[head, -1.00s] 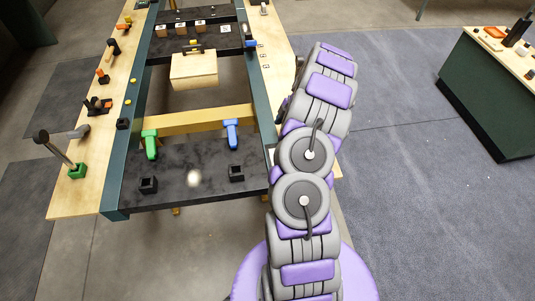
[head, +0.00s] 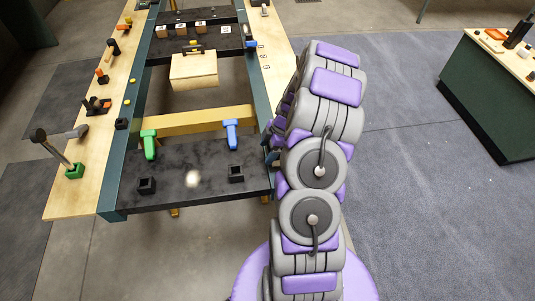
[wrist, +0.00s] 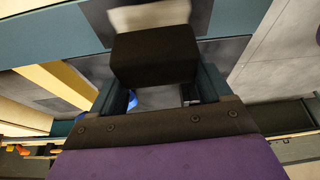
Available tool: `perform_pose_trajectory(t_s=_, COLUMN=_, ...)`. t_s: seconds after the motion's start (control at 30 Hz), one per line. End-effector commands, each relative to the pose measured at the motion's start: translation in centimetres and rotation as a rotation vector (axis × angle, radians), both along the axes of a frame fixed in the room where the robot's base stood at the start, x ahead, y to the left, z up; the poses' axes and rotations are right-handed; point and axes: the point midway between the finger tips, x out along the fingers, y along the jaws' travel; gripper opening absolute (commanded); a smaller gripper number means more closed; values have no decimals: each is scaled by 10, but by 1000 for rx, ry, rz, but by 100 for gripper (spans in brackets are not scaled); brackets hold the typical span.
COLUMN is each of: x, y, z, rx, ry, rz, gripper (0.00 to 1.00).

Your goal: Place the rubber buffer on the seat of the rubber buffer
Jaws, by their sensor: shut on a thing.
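In the wrist view, my gripper (wrist: 162,88) is shut on a dark, blocky piece, the rubber buffer (wrist: 153,55), which sits between its two teal fingers. In the head view the gripper and buffer are mostly hidden behind my arm, near the right rail of the frame. Two small black square sockets, a left one (head: 147,186) and a right one (head: 236,174), stand on the dark board at the near end of the frame. Both look open at the top. I cannot tell for certain which one is the buffer's seat.
Green (head: 149,144) and blue (head: 231,134) upright pieces stand by the yellow crossbar (head: 190,122). A wooden box (head: 194,70) sits farther back. The left wooden ledge (head: 75,190) carries several tools. A separate bench (head: 490,90) stands at right, with open floor between.

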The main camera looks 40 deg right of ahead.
Motion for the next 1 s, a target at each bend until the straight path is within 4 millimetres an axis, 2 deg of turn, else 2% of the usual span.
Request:
perform_pose_trajectory(t_s=0.03, x=-1, y=-1, z=-12, rx=3, ry=3, rz=0, gripper=40)
perform_pose_trajectory(t_s=0.13, x=-1, y=0, z=-25, rx=2, ry=3, rz=-1, gripper=40)
perform_pose_trajectory(t_s=0.17, x=-1, y=0, z=-26, rx=1, ry=2, rz=0, gripper=40)
perform_pose_trajectory(t_s=0.2, x=0, y=1, z=-27, rx=-1, ry=1, rz=-1, gripper=35)
perform_pose_trajectory(t_s=0.57, x=0, y=3, z=-30, rx=-5, ry=0, rz=1, gripper=35)
perform_pose_trajectory(t_s=0.6, x=0, y=2, z=-29, rx=-3, ry=0, rz=1, gripper=81)
perform_pose_trajectory(t_s=0.8, x=0, y=1, z=-29, rx=-2, ry=1, rz=1, gripper=100)
perform_pose_trajectory(t_s=1.0, x=0, y=0, z=-29, rx=-3, ry=1, rz=0, gripper=100)
